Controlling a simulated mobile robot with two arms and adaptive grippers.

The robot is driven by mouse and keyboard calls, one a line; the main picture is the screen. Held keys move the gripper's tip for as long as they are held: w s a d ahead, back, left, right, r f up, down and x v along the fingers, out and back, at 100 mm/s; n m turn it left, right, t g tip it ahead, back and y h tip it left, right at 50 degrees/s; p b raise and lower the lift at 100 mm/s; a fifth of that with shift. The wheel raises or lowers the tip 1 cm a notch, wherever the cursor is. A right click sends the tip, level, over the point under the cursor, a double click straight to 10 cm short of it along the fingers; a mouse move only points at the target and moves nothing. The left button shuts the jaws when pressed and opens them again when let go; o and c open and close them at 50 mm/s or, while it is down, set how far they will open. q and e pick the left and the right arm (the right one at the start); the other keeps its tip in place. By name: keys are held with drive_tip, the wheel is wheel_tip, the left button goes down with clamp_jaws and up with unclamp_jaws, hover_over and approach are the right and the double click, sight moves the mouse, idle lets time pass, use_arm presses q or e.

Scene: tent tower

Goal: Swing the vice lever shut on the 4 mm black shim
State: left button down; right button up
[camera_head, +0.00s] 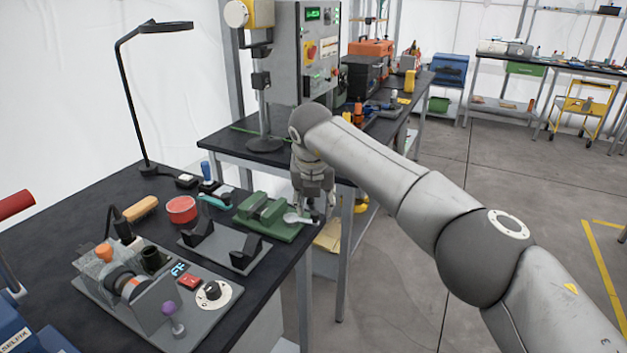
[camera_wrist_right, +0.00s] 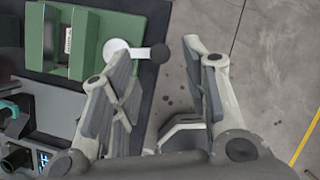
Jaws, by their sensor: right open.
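The green vice (camera_head: 262,212) sits near the right edge of the black bench; it also shows at upper left in the right wrist view (camera_wrist_right: 40,38). Its lever (camera_head: 297,219) has a pale round hub (camera_wrist_right: 116,48) and a short arm that ends in a dark knob (camera_wrist_right: 160,53), pointing away from the vice. My right gripper (camera_head: 316,208) points down beside the lever, open, with the knob showing between its fingertips (camera_wrist_right: 157,58); contact cannot be told. A small pale label shows in the vice gap, but I cannot make out the black shim. My left gripper is out of view.
A grey plate with black blocks (camera_head: 232,252) lies in front of the vice. A red round tin (camera_head: 181,209) and a lamp (camera_head: 140,100) stand behind left. A device panel (camera_head: 150,300) fills the near bench. Open floor lies right of the bench.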

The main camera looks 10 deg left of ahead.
drive_tip(key=v, duration=0.8)
drive_tip(key=shift+r, duration=0.3)
drive_tip(key=shift+s, duration=0.1)
